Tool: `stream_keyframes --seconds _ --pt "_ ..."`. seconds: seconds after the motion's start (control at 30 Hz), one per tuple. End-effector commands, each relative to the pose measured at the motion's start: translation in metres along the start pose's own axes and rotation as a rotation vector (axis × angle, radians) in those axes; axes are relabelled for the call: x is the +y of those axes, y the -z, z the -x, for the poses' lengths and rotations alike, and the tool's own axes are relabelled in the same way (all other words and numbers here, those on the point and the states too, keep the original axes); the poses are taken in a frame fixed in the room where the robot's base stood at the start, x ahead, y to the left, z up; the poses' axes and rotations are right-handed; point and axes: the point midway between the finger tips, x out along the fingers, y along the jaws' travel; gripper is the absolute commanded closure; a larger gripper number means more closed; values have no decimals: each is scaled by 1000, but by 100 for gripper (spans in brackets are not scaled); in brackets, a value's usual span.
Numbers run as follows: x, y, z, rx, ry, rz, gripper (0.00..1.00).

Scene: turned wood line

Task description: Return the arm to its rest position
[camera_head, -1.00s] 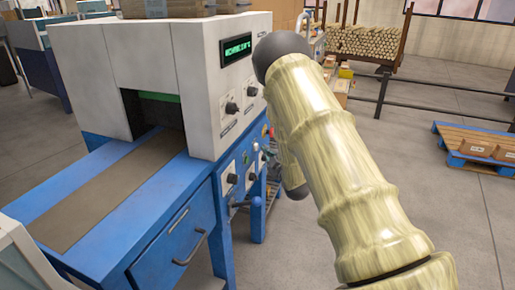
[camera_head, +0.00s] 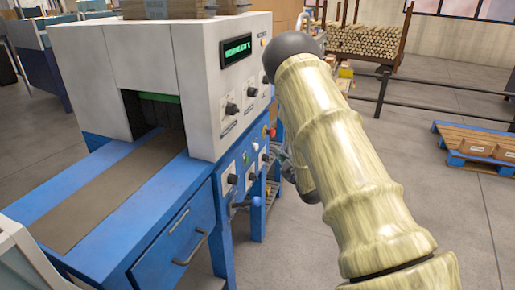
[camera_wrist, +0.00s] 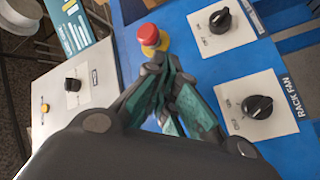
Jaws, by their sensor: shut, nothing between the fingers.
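My arm (camera_head: 345,170), with a pale wood-like pattern and a dark joint at its top, reaches up in front of the machine's right side in the head view. My gripper (camera_wrist: 158,68) is shut and empty in the wrist view, its dark fingers with teal pads meeting near a red button. In the head view, part of my gripper (camera_head: 286,160) shows between my arm and the blue control panel. The rest of it is hidden behind my arm. I cannot tell the exact gap between the fingers and the panel.
The white and blue machine (camera_head: 95,75) stands close on the left, with a conveyor belt (camera_head: 110,190). Its panel has a red button (camera_wrist: 150,36) and black knobs (camera_wrist: 257,106). A blue and wood pallet (camera_head: 478,150) lies at right. The floor between is clear.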

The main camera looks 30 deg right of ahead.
Motion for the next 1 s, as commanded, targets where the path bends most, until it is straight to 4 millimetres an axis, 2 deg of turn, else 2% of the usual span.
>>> stream_keyframes --seconds 0.57,0.67,0.77,0.87,1.0 --pt "-5 -1 2 -8 7 -7 100" --pt "-25 -8 11 -48 37 -37 100" --pt "-62 -20 30 -129 92 -96 100" --pt "-109 -33 60 -234 164 -169 100" --pt "-172 -49 110 -391 260 -267 100"
